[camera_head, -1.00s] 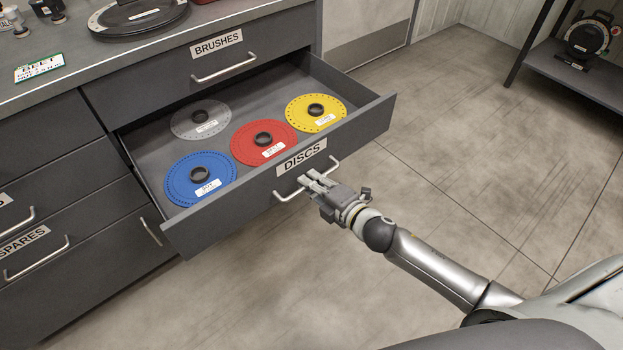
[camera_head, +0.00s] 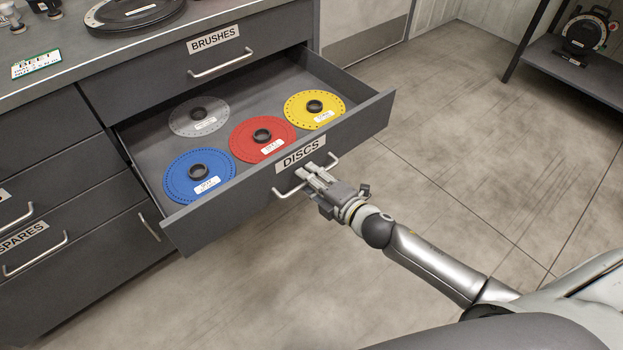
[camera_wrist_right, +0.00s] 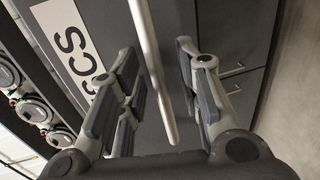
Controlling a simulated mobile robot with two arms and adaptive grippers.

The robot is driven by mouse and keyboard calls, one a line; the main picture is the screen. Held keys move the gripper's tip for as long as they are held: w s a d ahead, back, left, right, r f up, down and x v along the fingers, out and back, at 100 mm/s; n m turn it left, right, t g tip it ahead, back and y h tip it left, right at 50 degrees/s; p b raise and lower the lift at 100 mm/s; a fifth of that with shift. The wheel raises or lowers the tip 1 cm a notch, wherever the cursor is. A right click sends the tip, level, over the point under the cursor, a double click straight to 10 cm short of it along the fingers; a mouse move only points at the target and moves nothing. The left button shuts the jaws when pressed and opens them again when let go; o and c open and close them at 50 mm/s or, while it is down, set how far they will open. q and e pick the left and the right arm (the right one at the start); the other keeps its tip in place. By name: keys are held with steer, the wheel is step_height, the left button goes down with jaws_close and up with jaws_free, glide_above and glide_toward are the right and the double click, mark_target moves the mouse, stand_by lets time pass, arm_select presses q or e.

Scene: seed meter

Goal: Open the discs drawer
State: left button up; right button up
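The discs drawer (camera_head: 228,220) stands pulled well out of the grey cabinet, with its "DISCS" label (camera_head: 301,153) on the front. Its bar handle (camera_head: 331,164) is on the front below the label. My right gripper (camera_head: 306,173) is at the middle of this handle. In the right wrist view the handle bar (camera_wrist_right: 152,60) runs between the fingers of my right gripper (camera_wrist_right: 160,58), with visible gaps on both sides, so the fingers look open around it. In the drawer lie a blue disc (camera_head: 180,184), a red disc (camera_head: 247,150), a yellow disc (camera_head: 297,104) and a clear disc (camera_head: 183,121).
The closed brushes drawer (camera_head: 260,72) is above. A spares drawer (camera_head: 75,243) is at the lower left. The worktop (camera_head: 75,62) holds a green-edged card (camera_head: 37,64) and a round dark device (camera_head: 136,12). A shelf (camera_head: 560,72) stands at the back right. The floor ahead is clear.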

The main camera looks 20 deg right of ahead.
steer(key=v, duration=1.2)
steer(key=shift+f, duration=0.1)
stand_by(0.4)
